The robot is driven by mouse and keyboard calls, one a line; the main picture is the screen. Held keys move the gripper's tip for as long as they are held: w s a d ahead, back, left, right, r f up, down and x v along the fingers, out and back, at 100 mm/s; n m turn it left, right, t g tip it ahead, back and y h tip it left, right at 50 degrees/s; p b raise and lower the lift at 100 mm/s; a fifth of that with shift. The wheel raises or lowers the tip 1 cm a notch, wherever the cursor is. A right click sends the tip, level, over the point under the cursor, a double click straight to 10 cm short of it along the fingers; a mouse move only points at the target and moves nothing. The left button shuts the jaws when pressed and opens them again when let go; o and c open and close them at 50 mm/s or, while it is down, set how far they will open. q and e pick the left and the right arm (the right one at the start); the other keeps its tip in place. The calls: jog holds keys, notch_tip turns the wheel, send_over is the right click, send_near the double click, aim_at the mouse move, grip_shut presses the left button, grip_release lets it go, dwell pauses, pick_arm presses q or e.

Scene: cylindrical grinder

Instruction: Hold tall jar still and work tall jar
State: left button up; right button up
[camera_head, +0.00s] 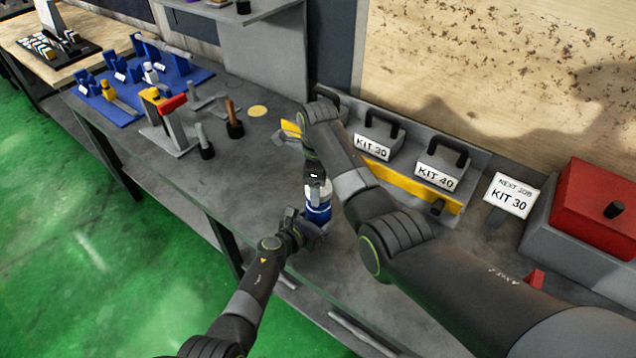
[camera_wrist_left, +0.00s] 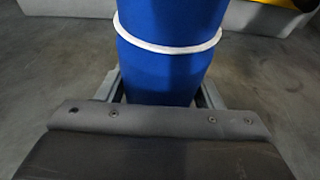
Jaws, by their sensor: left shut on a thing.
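The tall jar (camera_head: 318,208) is blue with a light band and stands upright near the front edge of the grey bench. My left gripper (camera_head: 314,226) is shut on its lower body from the front left. In the left wrist view the blue jar (camera_wrist_left: 170,70) with its white ring fills the middle, between the two fingers (camera_wrist_left: 160,90). My right gripper (camera_head: 318,188) points down over the jar's top. The jar's top is hidden by it, and I cannot tell whether its fingers are open or closed.
The grey bench (camera_head: 240,180) is mostly clear left of the jar. Boxes marked KIT 30 (camera_head: 375,142) and KIT 40 (camera_head: 438,170) stand behind a yellow strip. A NEXT JOB sign (camera_head: 510,195) and red-topped box (camera_head: 600,205) stand right. Blue fixtures (camera_head: 110,100) stand far left.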

aim_at(319, 214)
jog(key=shift+f, duration=0.9)
jog(key=shift+f, duration=0.5)
pick_arm(q)
grip_shut()
pick_arm(e)
jog(key=m, duration=0.4)
jog(key=shift+w+m, duration=0.1)
jog(key=shift+m, duration=0.3)
jog(key=m, duration=0.5)
jog(key=o, duration=1)
jog(key=shift+f, duration=0.1)
jog(key=shift+c, duration=0.2)
